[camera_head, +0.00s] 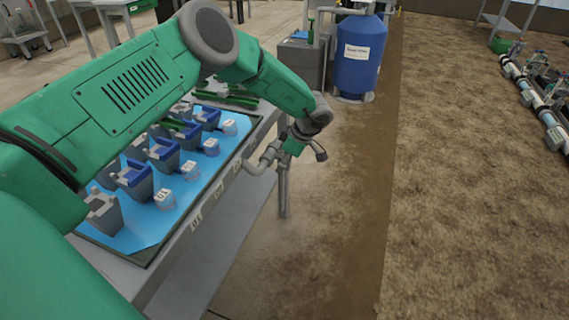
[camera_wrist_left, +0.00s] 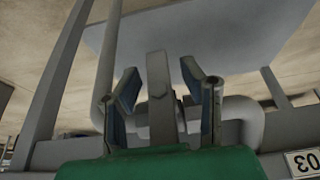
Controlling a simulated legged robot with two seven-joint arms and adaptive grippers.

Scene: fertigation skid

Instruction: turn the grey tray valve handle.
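In the left wrist view a flat grey handle (camera_wrist_left: 160,90) stands upright between the two fingers of my left gripper (camera_wrist_left: 163,92). The fingers are apart, one on each side of the handle, with a narrow gap visible on each side. In the head view my left gripper (camera_head: 291,147) is at the grey pipework (camera_head: 260,164) beside the table's right edge. There the gripper and wrist mostly hide the handle. Curved grey pipe (camera_wrist_left: 240,118) also shows behind the right finger in the wrist view. My right gripper is in neither view.
A table holds a blue tray (camera_head: 226,180) with pots and cups, partly behind my left arm. A grey post (camera_head: 283,195) stands under the gripper. A blue tank (camera_head: 358,55) and a grey cabinet (camera_head: 301,62) are farther back.

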